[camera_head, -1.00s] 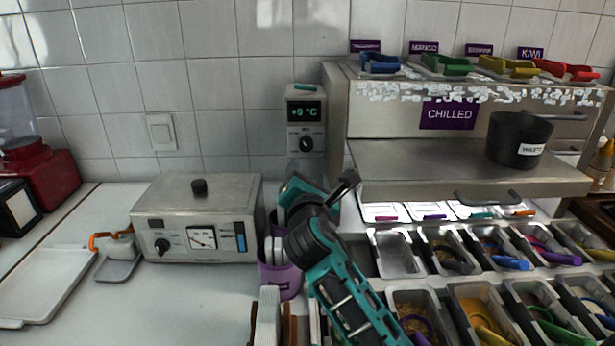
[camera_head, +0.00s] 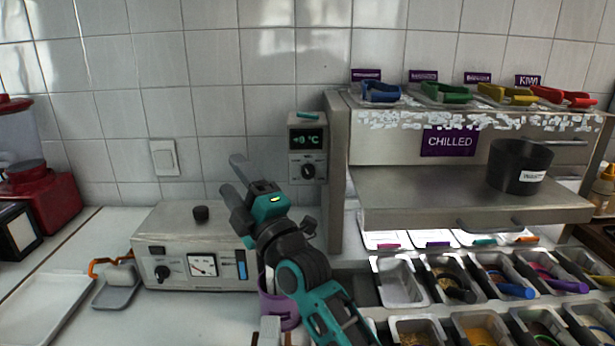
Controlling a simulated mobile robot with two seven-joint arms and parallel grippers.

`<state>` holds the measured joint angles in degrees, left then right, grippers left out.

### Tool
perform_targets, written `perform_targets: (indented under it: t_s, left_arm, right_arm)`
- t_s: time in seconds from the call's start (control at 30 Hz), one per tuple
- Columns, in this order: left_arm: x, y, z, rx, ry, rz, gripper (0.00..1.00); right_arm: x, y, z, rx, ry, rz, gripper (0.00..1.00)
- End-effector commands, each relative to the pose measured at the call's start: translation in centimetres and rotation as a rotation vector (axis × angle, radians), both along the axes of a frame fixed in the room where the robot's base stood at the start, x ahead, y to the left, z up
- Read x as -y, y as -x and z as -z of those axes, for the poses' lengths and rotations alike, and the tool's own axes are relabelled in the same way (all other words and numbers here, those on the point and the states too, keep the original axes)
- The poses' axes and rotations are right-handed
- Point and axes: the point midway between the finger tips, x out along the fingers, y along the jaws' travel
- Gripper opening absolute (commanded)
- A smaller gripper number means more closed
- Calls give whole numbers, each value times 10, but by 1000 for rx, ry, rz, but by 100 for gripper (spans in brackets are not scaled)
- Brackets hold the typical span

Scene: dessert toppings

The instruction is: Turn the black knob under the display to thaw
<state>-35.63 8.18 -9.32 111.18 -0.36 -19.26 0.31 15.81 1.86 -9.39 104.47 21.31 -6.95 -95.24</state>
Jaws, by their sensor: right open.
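The wall controller has a green-lit display (camera_head: 308,139) that appears to read +0 °C. Below the display is the black knob (camera_head: 308,171) on a pale dial plate; its small markings are too small to read. My right gripper (camera_head: 237,176) is open and empty, raised to the left of the controller and apart from the knob. Its fingers point up and to the left, over the right back of the metal box. My left gripper is not in view.
A metal box with a gauge (camera_head: 180,270) stands on the counter below my gripper. The chilled cabinet (camera_head: 400,196) stands right of the controller, with a black bin (camera_head: 519,165) on its shelf. A purple cup (camera_head: 279,309) is partly behind my arm.

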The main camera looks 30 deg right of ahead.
Motion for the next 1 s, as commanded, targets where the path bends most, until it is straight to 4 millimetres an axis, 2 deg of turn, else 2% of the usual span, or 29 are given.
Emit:
perform_targets:
  t_s: [0.1,0.23,0.33,0.47,0.57,0.73,0.9,1.0]
  left_arm:
    - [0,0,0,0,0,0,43]
    - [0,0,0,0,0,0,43]
    - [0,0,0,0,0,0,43]
    - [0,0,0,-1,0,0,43]
    - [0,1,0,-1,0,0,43]
    - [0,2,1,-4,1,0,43]
    - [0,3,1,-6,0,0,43]
    - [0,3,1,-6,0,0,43]
  right_arm:
    - [6,7,-19,64,-227,-64,61]
    - [22,13,-35,124,-486,-114,61]
    - [39,15,-40,160,-689,-135,61]
    - [64,16,-38,191,-958,-142,61]
    - [83,15,-29,201,-1166,-130,61]
    - [109,9,1,188,-1517,-78,61]
    - [121,4,39,142,-1812,3,61]
    - [122,2,57,111,-1927,43,61]
